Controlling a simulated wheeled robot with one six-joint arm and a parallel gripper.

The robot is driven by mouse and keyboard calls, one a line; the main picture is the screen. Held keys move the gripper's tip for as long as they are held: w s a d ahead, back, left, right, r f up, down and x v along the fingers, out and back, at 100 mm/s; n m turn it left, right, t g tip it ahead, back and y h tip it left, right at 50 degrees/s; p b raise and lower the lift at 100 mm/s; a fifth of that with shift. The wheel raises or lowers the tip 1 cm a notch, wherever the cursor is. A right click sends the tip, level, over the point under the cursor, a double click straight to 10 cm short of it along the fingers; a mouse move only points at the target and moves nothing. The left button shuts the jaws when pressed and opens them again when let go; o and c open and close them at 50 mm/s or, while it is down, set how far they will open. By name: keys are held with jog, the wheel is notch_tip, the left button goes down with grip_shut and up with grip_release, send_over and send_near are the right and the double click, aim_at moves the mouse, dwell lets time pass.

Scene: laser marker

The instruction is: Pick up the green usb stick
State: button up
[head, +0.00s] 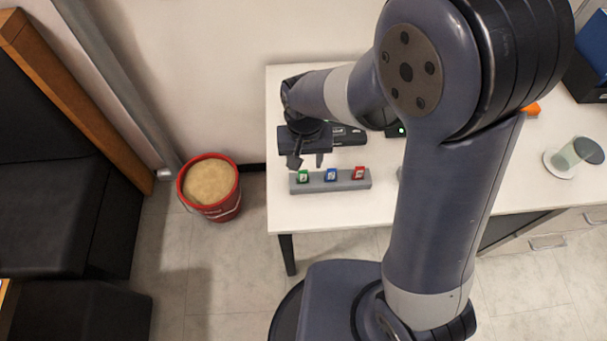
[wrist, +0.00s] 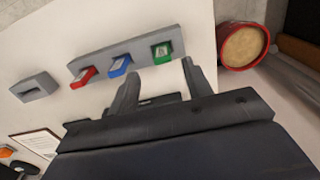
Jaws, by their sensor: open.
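The green usb stick (head: 303,175) stands at the left end of a grey holder (head: 346,185) on the white table. In the wrist view the green stick (wrist: 161,52) is at the right end of the holder (wrist: 105,52). A blue stick (head: 331,174) is in the middle and a red stick (head: 358,172) at the other end. My gripper (head: 306,163) is open and empty, close to the green stick in the head view. In the wrist view its two fingers (wrist: 160,78) point towards the green stick, which lies beyond and between their tips.
A grey block with a slot (wrist: 36,86) lies on the table beside the holder. A red bucket (head: 209,187) of sand-coloured contents stands on the floor left of the table (head: 300,212). A glass (head: 577,152) stands at the table's right. The table front is clear.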

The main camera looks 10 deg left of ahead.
aim_at(303, 172)
jog(key=shift+a+f, duration=0.2)
jog(key=shift+f, duration=2.6)
jog(key=shift+c, duration=0.4)
grip_shut()
